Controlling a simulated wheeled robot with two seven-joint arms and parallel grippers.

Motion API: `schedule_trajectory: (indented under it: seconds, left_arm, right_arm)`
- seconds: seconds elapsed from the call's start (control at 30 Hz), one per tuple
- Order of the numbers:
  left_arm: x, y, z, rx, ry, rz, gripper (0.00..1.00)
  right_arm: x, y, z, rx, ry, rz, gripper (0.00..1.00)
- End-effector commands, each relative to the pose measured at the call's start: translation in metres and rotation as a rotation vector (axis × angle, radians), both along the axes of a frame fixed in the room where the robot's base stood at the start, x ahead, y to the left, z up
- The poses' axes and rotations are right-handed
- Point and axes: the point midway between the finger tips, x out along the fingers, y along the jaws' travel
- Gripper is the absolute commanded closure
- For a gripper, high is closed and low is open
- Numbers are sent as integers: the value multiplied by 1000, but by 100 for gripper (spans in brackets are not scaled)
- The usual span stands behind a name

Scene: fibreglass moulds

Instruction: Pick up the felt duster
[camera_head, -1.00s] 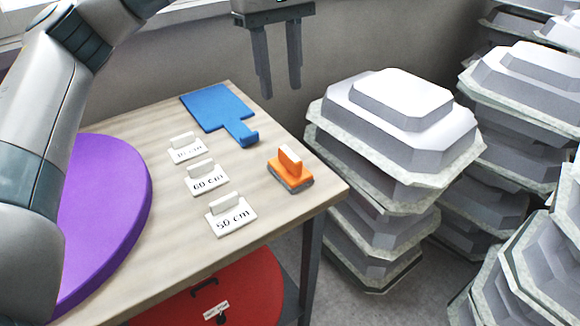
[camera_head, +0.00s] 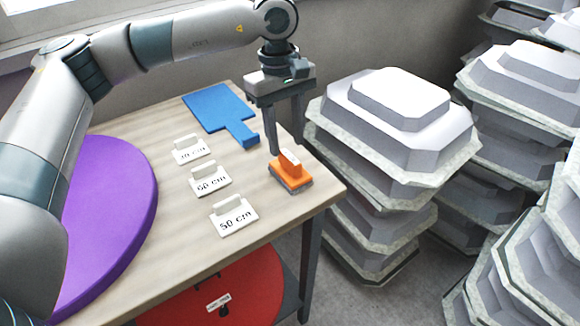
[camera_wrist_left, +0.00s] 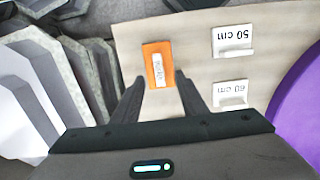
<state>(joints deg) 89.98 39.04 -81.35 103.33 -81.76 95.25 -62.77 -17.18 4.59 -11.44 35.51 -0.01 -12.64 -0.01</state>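The felt duster (camera_head: 292,178) is an orange block with a grey felt underside and a pale upright handle. It lies near the right corner of the wooden table (camera_head: 150,160). My left gripper (camera_head: 286,150) is just above the duster, pointing down, with its two fingers apart and nothing between them. The duster (camera_wrist_left: 151,53) also shows in the left wrist view, beyond the fingertips (camera_wrist_left: 160,85) and roughly in line with the gap, its handle bearing small writing. I cannot tell the exact height of the fingertips above it. My right gripper is not in view.
Several white label stands (camera_head: 233,218) and a blue paddle-shaped board (camera_head: 215,108) lie left of the duster. A large purple disc (camera_head: 115,205) covers the table's left side. Stacked grey moulds (camera_head: 390,130) stand close to the table's right edge. A red disc (camera_head: 235,292) is below.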

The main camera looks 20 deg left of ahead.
Motion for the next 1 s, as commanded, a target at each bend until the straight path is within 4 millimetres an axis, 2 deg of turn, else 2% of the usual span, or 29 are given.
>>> schedule_trajectory:
  seconds: [0.37,0.67,0.8,1.0]
  left_arm:
    - [-1,-1,-2,2,1,0,61]
    - [-7,-10,-28,2,4,-1,61]
    - [-7,-11,-45,0,2,0,61]
    - [-7,-11,-51,1,-1,-1,61]
  right_arm:
    - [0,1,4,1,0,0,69]
    - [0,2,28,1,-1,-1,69]
    - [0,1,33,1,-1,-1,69]
    - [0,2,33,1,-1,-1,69]
